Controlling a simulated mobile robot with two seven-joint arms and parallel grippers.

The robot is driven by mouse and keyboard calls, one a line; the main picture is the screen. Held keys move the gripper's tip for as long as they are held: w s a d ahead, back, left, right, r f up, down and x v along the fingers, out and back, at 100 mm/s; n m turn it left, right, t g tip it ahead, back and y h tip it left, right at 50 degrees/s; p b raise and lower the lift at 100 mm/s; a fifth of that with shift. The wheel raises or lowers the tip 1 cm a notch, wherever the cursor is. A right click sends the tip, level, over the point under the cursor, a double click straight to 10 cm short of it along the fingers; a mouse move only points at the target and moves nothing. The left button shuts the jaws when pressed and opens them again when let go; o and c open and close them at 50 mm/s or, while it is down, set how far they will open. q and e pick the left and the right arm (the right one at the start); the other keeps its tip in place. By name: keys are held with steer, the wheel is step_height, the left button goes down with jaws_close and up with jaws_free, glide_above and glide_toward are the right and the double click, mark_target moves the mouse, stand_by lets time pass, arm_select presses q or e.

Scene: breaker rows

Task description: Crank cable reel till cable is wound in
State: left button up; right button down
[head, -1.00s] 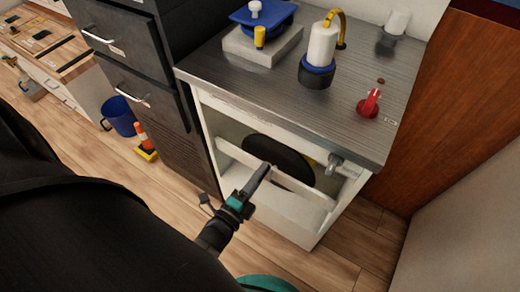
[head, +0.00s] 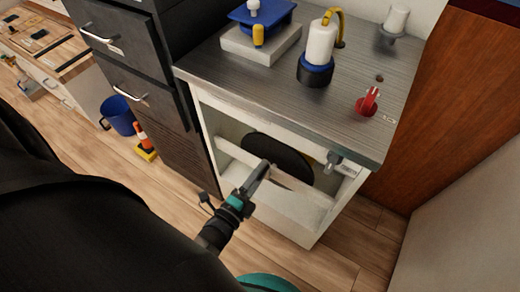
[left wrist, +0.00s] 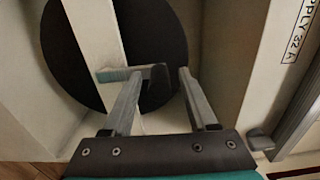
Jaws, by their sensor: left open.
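The cable reel is a dark round disc (head: 290,158) inside the open white cabinet under the counter. It also shows in the left wrist view (left wrist: 70,55), partly behind a pale cross bar. My left gripper (head: 265,168) is in front of the reel at the cabinet opening. In the left wrist view my left gripper (left wrist: 157,88) is open, with a short black crank knob (left wrist: 157,78) between its fingertips; I cannot tell whether they touch. A pale crank arm (left wrist: 118,74) runs left from the knob. The cable cannot be made out. My right gripper is out of view.
A pale rail (head: 270,170) crosses the opening. A grey fitting (head: 334,158) sits at the cabinet's upper right. On the counter (head: 275,95) stand a white-and-blue cylinder (head: 319,55) and a red switch (head: 367,101). A blue bucket (head: 117,115) stands on the floor at left.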

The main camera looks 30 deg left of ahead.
arm_select(q)
steer(key=s+p, duration=0.1)
steer(key=s, duration=1.4)
steer(key=shift+s+a+p, duration=0.15)
steer(key=shift+a+p, duration=0.15)
steer(key=shift+p, duration=0.05)
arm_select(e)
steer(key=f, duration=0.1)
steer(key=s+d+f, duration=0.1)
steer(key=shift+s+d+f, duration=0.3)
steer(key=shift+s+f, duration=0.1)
arm_select(q)
step_height(320, 180, down, 14)
steer(key=n+g+p, duration=0.3)
steer(key=n+g, duration=0.5)
steer(key=n, duration=0.1)
steer(key=s+a+f+n+g+y+p, duration=0.1)
steer(key=s+a+f+n+g, duration=0.2)
steer(key=s+f+n+g, duration=0.3)
steer(key=shift+s+a+f+n+g+p, duration=0.15)
steer(key=shift+s+f+n+g+p, duration=0.2)
steer(key=shift+s+n+g, duration=0.85)
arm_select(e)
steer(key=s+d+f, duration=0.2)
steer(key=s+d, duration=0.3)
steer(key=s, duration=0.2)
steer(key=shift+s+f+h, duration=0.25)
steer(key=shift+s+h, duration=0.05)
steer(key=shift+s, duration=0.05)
